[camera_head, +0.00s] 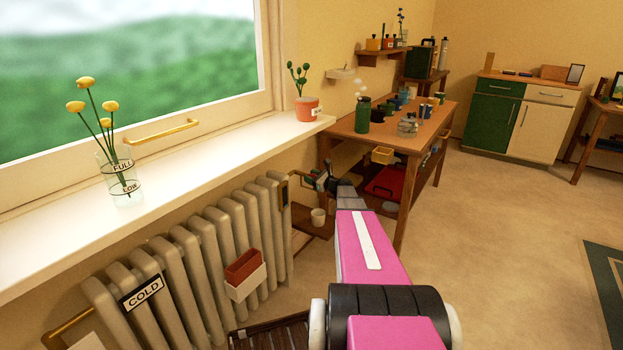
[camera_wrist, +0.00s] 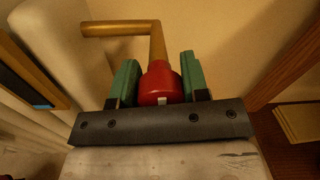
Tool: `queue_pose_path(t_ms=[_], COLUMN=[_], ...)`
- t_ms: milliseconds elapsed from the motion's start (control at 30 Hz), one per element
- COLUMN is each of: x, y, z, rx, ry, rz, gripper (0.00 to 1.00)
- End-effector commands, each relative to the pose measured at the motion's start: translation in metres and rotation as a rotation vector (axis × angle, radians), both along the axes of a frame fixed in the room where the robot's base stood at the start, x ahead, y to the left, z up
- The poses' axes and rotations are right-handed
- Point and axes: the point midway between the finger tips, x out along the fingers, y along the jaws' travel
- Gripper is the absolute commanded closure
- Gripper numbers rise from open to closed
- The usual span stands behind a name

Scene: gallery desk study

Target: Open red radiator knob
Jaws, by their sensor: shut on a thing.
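The red radiator knob (camera_wrist: 160,84) sits between the two green fingers of my gripper (camera_wrist: 159,82) in the wrist view. My gripper is shut on the knob, one finger on each side. A brass pipe (camera_wrist: 125,28) runs behind the knob and bends to the left. A "COLD" sign (camera_head: 142,293) hangs on the radiator.
A red and white holder (camera_head: 245,275) hangs on the radiator. The windowsill (camera_head: 190,160) above carries a glass vase (camera_head: 120,180) with yellow flowers and a potted plant (camera_head: 306,108). A wooden workbench (camera_head: 440,118) stands just beyond my gripper. Open floor lies to the right.

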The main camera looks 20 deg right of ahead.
Motion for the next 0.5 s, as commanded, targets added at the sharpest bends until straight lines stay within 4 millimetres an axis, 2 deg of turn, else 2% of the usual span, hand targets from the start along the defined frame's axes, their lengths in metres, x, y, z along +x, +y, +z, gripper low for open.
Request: queue_pose_path(t_ms=[500], x=[-0.0002], y=[0.0001], z=[-0.0004], rx=[-0.317], ry=[-0.248], rz=[-0.001], gripper=[0.82])
